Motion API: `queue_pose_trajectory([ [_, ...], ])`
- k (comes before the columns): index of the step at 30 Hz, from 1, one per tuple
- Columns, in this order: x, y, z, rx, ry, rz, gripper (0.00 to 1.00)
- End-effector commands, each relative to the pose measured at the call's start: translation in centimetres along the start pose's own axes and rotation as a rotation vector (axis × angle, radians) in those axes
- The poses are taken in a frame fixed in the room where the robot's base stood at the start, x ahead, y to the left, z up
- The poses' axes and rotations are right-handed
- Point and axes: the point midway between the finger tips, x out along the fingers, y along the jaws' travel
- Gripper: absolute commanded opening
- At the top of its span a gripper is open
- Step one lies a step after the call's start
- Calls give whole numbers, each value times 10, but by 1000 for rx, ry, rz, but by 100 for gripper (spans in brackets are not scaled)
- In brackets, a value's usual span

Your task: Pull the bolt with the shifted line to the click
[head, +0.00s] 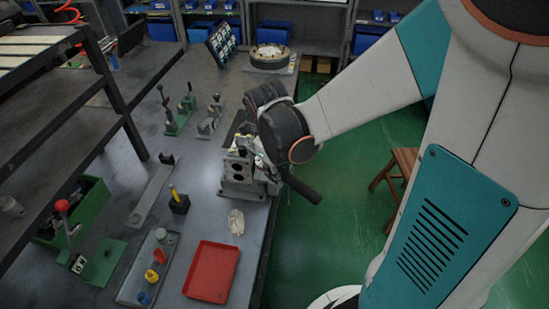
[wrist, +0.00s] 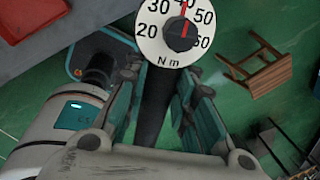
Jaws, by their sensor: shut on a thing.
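My gripper (wrist: 160,88) is shut on the dark handle of a torque wrench (wrist: 155,115). The wrench's round white dial (wrist: 165,48) is marked in N m, and its red pointer is up near the 40. In the head view the dark handle (head: 302,188) sticks out past the bench edge, beside a grey valve block (head: 243,170) with dark round bores. My wrist covers part of the block's top. The bolts, their lines and the wrench's socket end are hidden or too small to make out.
A red tray (head: 212,271), a pale crumpled cloth (head: 236,222) and a yellow-handled tool in a black holder (head: 178,200) lie on the grey bench near the block. Lever fixtures (head: 180,113) stand farther back. A wooden stool (head: 397,175) stands on the green floor. The floor beside the bench is open.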

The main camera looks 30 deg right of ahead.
Motion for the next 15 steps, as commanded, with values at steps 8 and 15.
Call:
queue_pose_trajectory([
  [8,-1,2,0,12,2,1,0],
  [15,1,-6,0,-31,-6,0,0],
])
